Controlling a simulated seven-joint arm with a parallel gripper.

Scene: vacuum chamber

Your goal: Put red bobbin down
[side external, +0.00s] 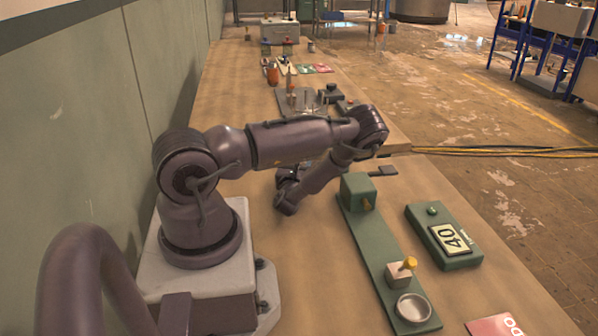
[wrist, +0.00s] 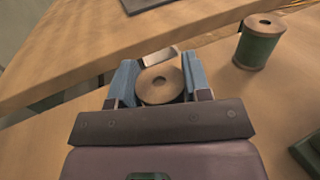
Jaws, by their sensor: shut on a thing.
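In the wrist view my gripper (wrist: 159,76) has its two blue fingers shut on a bobbin (wrist: 160,86). The bobbin's round wooden end, with a hole in the middle, faces the camera. Its sides are hidden between the fingers, so its red colour does not show. I cannot tell whether its lower end touches the wooden table top (wrist: 245,110). In the side external view the forearm bends down over the table, and the fingers and bobbin are mostly hidden behind my arm.
A green bobbin (wrist: 258,46) stands upright right of my gripper. A table edge and gap run diagonally beyond the fingers.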

